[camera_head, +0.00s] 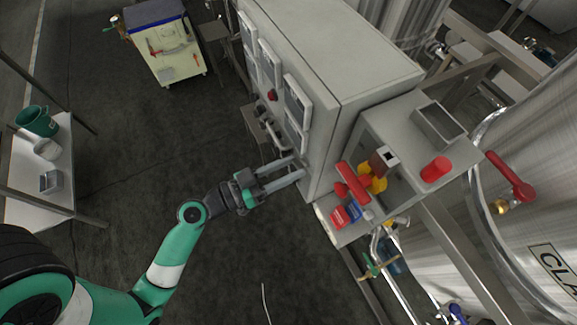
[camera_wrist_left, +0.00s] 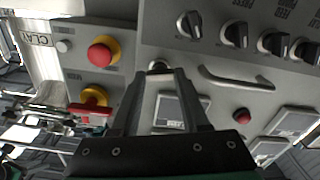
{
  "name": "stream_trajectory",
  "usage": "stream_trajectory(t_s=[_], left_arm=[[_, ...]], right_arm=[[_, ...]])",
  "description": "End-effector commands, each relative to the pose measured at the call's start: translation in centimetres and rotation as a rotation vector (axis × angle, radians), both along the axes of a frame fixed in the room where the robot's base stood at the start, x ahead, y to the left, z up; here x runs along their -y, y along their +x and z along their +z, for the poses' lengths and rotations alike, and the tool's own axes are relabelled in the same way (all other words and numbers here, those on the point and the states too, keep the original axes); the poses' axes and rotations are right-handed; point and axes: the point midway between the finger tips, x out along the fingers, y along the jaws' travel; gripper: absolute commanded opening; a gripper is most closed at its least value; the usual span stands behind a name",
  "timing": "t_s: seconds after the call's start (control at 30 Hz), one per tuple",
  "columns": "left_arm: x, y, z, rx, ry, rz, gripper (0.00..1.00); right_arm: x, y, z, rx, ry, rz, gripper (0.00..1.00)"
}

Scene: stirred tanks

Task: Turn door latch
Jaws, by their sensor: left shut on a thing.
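The grey control cabinet (camera_head: 345,55) stands in the middle of the head view, its door face turned to the left. My left gripper (camera_head: 299,170) reaches the lower part of this face. In the left wrist view the door latch (camera_wrist_left: 158,66), a small round metal piece, sits between the tips of my left gripper (camera_wrist_left: 160,73), which is shut on it. The fingers hide most of the latch, so its turn angle cannot be told. A curved door handle (camera_wrist_left: 235,80) is just to the right of the fingertips. My right gripper is not in view.
Several black rotary knobs (camera_wrist_left: 236,35) line the panel above the handle. A red-and-yellow stop button (camera_wrist_left: 103,53) and a red switch (camera_wrist_left: 94,99) are left of the fingers. A steel tank (camera_head: 535,190) stands at right. Open floor (camera_head: 130,140) lies left of the cabinet.

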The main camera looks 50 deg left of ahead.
Motion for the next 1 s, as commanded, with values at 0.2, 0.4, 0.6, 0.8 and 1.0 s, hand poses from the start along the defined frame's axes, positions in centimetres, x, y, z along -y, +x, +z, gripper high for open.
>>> stream_trajectory(t_s=[0.2, 0.4, 0.6, 0.8, 1.0], left_arm=[[0.0, 0.0, 0.1, -0.033, -0.199, 0.001, 0.00], [0.0, 0.0, 0.1, -0.065, -0.388, 0.002, 0.00], [0.0, 0.0, 0.2, -0.097, -0.575, 0.001, 0.00], [0.0, 0.0, 0.2, -0.130, -0.762, 0.001, 0.00], [0.0, 0.0, 0.2, -0.161, -0.947, 0.002, 0.00]], right_arm=[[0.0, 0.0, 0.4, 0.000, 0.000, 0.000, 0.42], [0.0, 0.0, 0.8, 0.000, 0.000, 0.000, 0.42], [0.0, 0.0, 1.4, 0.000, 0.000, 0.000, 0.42], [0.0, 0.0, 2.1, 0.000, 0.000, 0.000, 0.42], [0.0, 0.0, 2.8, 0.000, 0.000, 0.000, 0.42]])
